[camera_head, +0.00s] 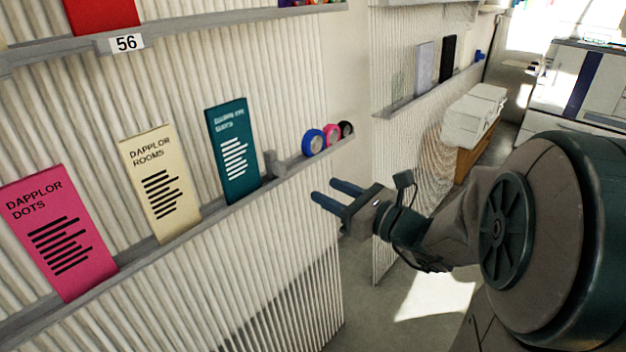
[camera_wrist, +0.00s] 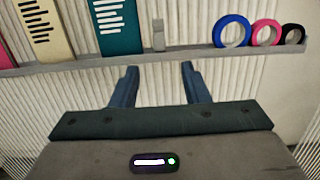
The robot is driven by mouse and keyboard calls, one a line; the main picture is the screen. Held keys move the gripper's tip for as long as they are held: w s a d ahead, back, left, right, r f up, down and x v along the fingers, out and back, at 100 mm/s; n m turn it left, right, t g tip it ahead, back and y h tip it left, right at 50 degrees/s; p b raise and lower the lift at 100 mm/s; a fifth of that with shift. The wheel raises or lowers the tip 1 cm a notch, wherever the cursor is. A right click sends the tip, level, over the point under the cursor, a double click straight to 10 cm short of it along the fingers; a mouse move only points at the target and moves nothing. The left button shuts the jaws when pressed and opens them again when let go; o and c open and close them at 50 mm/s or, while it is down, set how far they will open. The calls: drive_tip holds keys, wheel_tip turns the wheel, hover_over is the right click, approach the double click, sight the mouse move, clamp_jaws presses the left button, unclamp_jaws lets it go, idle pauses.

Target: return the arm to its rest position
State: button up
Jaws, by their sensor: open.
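My gripper (camera_head: 336,194) is open and empty, with its two blue fingers pointing left toward the ribbed wall in the head view. It is held out in the air, apart from the shelf (camera_head: 225,209) and a little below its right end. In the wrist view my gripper (camera_wrist: 158,82) shows its two fingers spread apart, with nothing between them. My arm reaches in from the right side of the head view.
The shelf holds a pink card (camera_head: 59,231), a cream card (camera_head: 161,184), a teal card (camera_head: 233,150) and tape rolls (camera_head: 313,142). A second ribbed panel with a shelf (camera_head: 425,96) stands behind. White boxes (camera_head: 472,115) are at the back right. Floor (camera_head: 385,285) is open below my gripper.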

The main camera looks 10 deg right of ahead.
drive_tip(key=shift+s+d, duration=0.5)
drive_tip(key=shift+s, duration=0.05)
drive_tip(key=s+a+r+n+g+h+p, duration=0.2)
drive_tip(key=s+a+n+g+p, duration=0.2)
drive_tip(key=s+n+g+p, duration=0.3)
drive_tip(key=s+a+r+n+g+h+p, duration=0.15)
drive_tip(key=s+a+n+g+p, duration=0.3)
drive_tip(key=n, duration=0.45)
drive_tip(key=s+d+r+n+h+p, duration=0.4)
drive_tip(key=d+r+n+h+p, duration=0.4)
drive_tip(key=d+n, duration=0.3)
drive_tip(key=shift+s+t+p, duration=0.15)
drive_tip(key=shift+t+p, duration=0.3)
drive_tip(key=shift+p, duration=0.1)
